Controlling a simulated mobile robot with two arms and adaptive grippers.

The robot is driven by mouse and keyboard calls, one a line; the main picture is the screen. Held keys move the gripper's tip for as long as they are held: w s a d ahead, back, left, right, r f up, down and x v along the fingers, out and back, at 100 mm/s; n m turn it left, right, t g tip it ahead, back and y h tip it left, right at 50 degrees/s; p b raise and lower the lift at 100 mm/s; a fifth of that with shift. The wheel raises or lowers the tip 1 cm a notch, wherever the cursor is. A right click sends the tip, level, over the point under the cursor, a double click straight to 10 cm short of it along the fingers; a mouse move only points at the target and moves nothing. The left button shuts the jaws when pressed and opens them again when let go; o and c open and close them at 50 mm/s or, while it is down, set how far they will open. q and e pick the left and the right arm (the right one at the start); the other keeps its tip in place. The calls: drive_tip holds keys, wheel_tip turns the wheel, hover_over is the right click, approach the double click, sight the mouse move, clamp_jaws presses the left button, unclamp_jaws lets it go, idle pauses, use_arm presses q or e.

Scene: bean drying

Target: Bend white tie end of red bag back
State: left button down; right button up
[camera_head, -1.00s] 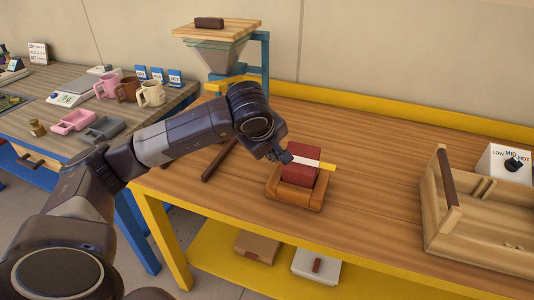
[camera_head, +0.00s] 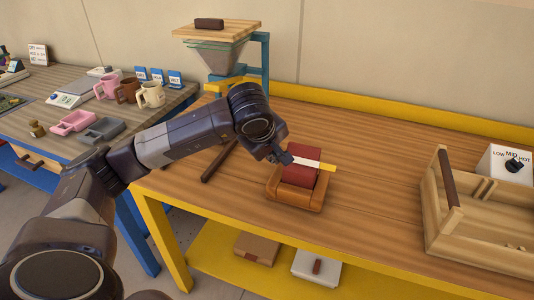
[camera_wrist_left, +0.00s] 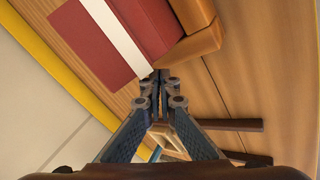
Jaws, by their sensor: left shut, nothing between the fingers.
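The red bag (camera_head: 300,168) lies in an orange-brown wooden cradle (camera_head: 297,195) on the wooden table. My left gripper (camera_head: 284,159) is shut and empty at the bag's left side, by the left end of the white tie. In the left wrist view the shut fingertips (camera_wrist_left: 160,78) are close to the end of the white tie (camera_wrist_left: 116,36) on the red bag (camera_wrist_left: 150,22). I cannot tell whether they touch it. My right gripper is not in view.
A dark bar (camera_head: 219,161) lies left of the cradle. A wooden crate (camera_head: 480,245) and a heat dial box (camera_head: 507,163) are at the right. The table between cradle and crate is clear.

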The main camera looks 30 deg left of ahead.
use_arm(q)
drive_tip(key=shift+w+a+f+b, duration=0.1)
drive_tip(key=shift+w+f+b, duration=0.25)
drive_tip(key=shift+f+b, duration=0.15)
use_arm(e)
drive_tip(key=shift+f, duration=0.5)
use_arm(q)
drive_tip(key=shift+w+f+b, duration=0.25)
drive_tip(key=shift+f+b, duration=0.05)
drive_tip(key=shift+f, duration=0.15)
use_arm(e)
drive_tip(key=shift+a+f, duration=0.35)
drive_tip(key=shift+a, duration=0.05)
use_arm(q)
drive_tip(key=shift+r, duration=0.15)
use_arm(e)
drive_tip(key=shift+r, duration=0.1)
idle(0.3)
use_arm(q)
drive_tip(key=shift+p+v, duration=0.75)
drive_tip(key=shift+v, duration=0.75)
drive_tip(key=shift+p+v, duration=0.35)
drive_tip(key=shift+v, duration=0.55)
drive_tip(key=shift+s, duration=0.1)
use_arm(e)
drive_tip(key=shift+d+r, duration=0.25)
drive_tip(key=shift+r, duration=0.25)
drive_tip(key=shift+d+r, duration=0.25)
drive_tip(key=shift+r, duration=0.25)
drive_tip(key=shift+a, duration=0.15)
